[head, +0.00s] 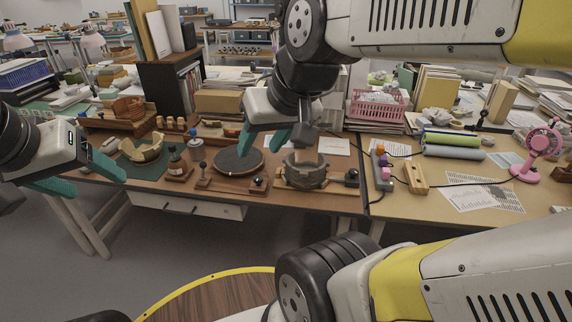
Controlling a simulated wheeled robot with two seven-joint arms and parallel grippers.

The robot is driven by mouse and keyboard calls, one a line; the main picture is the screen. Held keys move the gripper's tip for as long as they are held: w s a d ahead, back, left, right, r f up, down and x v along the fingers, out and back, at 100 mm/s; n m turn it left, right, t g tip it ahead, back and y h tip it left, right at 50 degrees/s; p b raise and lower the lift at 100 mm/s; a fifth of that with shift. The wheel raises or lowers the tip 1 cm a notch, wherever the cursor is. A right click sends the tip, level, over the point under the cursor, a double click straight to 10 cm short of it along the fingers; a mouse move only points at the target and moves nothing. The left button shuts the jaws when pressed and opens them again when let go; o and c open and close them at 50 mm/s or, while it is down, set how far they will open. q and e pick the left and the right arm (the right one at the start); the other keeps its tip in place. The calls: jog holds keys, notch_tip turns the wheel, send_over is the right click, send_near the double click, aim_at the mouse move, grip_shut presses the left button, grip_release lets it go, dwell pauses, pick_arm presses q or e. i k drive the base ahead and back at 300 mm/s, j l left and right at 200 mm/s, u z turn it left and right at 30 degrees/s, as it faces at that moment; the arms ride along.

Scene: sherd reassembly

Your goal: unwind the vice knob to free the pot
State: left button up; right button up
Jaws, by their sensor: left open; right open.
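The pot (305,170) is a grey-brown rounded vessel on the wooden bench, held in what looks like a low wooden vice (322,186). A dark knob (352,176) sits at the vice's right end; its thread is too small to make out. My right gripper (260,149) has teal fingers, open and empty, pointing down above the bench, left of the pot and over the round dark turntable. It is apart from the knob. My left gripper (101,185) is open and empty at the far left, in front of the bench edge.
A dark turntable (238,161) and small knobbed stands lie left of the pot. A curved sherd (142,151) rests on a green mat. Right of the vice are a power strip (381,172), a wooden block (415,178) and a pink fan (538,147). Books and baskets crowd the back.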

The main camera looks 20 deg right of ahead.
aim_at(353, 173)
jog(key=z, duration=1.5)
jog(key=i+j+z, duration=0.1)
jog(key=i, duration=0.25)
jog(key=i+j, duration=0.25)
jog(key=i+z, duration=0.05)
jog(key=i, duration=0.05)
